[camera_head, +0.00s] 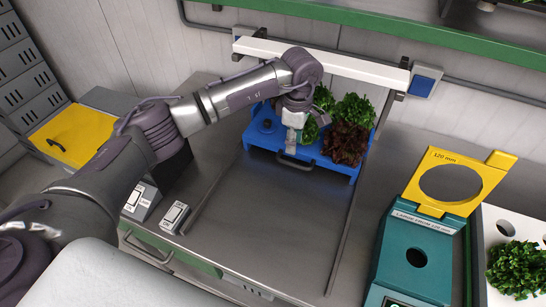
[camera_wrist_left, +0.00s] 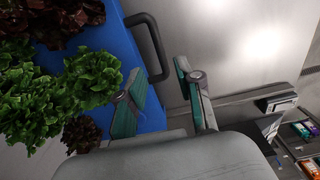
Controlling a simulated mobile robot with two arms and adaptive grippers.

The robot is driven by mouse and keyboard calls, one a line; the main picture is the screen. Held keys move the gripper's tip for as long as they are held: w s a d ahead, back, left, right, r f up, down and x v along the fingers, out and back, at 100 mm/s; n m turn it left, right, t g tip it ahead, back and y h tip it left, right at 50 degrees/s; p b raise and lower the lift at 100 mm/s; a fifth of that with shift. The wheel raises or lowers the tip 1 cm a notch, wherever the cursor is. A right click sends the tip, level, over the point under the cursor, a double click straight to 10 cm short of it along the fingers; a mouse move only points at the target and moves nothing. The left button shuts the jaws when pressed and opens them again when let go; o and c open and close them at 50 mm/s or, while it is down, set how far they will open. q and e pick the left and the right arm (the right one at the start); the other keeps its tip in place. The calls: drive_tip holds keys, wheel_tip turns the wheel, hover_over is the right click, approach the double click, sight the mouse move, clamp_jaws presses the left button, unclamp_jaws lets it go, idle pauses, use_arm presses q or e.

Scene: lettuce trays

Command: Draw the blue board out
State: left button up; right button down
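The blue board (camera_head: 258,138) lies at the back of the steel worktop under a white bar, with several green and dark red lettuces on it. Its dark handle (camera_head: 294,162) sticks out at the front edge. In the left wrist view the board (camera_wrist_left: 118,42) fills the upper left, and the handle (camera_wrist_left: 154,45) loops out from its edge. My left gripper (camera_head: 290,147) is above the board's front edge, by the handle. In the wrist view its two fingers (camera_wrist_left: 166,103) stand apart, with the handle's near end close to the gap; contact cannot be told. My right gripper is not in view.
The worktop (camera_head: 270,215) in front of the board is clear between two side rails. A teal device with a yellow ring (camera_head: 444,205) and a white tray (camera_head: 490,215) with lettuce stand at right. Two small switch boxes (camera_head: 172,215) sit at left.

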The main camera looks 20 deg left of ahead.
sight(293, 163)
use_arm(q)
wheel_tip(293, 163, down, 9)
drive_tip(key=b, duration=0.4)
drive_tip(key=shift+d+f, duration=0.1)
drive_tip(key=shift+f, duration=0.1)
clamp_jaws()
